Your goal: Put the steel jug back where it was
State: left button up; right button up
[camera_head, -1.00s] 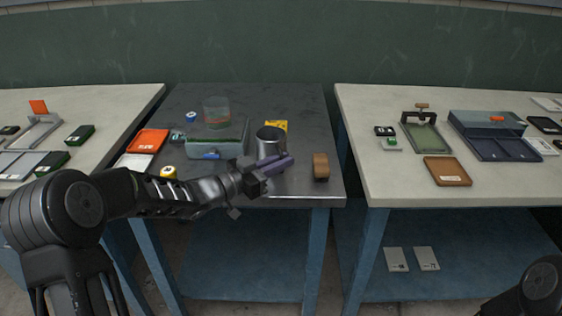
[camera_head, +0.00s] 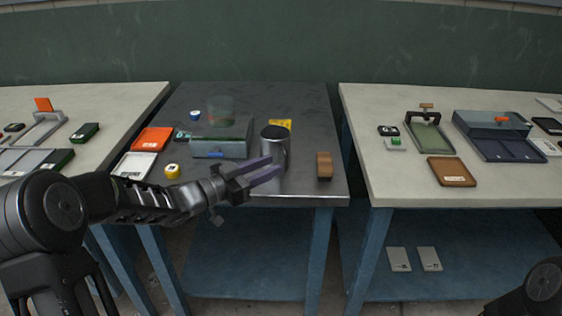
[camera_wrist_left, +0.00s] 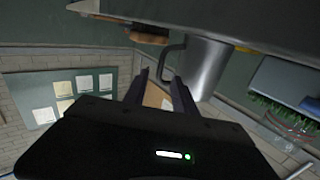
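In the left wrist view the fingers (camera_wrist_left: 162,82) are also apart. There the jug (camera_wrist_left: 206,66) shows on the right, and its handle (camera_wrist_left: 171,60) lies ahead near the fingertips. I cannot tell whether a finger touches it. My right gripper is out of view; only part of that arm shows.
A yellow roll (camera_head: 172,170), white tray (camera_head: 135,165) and orange tray (camera_head: 154,139) lie further left. The table's back right is clear.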

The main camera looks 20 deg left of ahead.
pick_arm(q)
jog(key=v, duration=0.6)
jog(key=shift+s+a, duration=0.2)
jog(key=shift+s, duration=0.1)
